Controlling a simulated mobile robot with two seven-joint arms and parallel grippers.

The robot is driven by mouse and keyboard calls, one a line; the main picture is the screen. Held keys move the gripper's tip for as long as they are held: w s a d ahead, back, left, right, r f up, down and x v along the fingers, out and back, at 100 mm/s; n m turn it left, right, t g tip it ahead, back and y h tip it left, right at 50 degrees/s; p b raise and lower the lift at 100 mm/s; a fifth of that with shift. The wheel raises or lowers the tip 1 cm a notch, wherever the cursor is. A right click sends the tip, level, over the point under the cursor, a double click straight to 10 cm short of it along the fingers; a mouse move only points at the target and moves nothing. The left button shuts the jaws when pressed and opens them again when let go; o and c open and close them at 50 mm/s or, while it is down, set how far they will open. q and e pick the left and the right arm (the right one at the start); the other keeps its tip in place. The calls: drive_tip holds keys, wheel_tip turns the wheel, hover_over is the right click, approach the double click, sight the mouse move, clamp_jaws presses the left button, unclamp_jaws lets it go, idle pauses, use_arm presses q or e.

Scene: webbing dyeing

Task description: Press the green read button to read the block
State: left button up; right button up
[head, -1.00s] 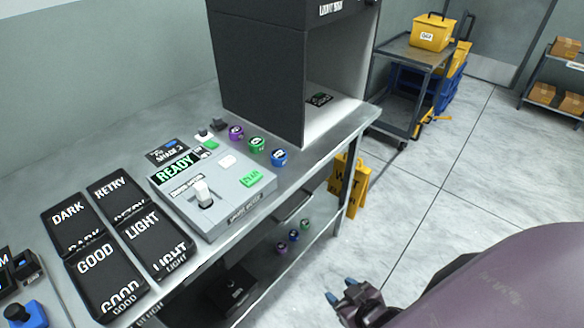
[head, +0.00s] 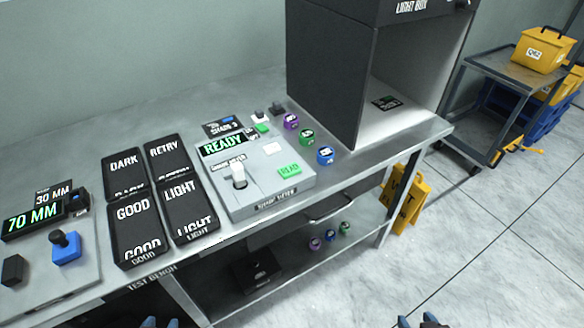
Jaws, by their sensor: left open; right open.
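The shade meter (head: 240,204) is a light grey box on the bench, with a display reading READY (head: 222,144). Its green READ button (head: 289,170) is on the right of its top face. A white upright piece (head: 238,176) stands in a dark slot on the meter; I cannot tell whether it is the block. My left gripper (head: 160,322) shows only its blue fingertips at the bottom edge, open and apart from the meter. My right gripper (head: 418,320) is at the bottom edge, open, in front of the bench and well away from the button.
Four black trays (head: 150,205) marked DARK, RETRY, GOOD and LIGHT lie left of the meter. Coloured pieces (head: 307,136) stand behind it on the right, before the light box (head: 335,75). A control box (head: 55,275) reading 70 MM is at left. A yellow sign (head: 408,203) stands on the floor.

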drive_tip(key=shift+d, duration=0.25)
drive_tip(key=shift+c, duration=0.4)
clamp_jaws()
drive_tip(key=shift+a, duration=0.1)
idle(0.4)
idle(0.9)
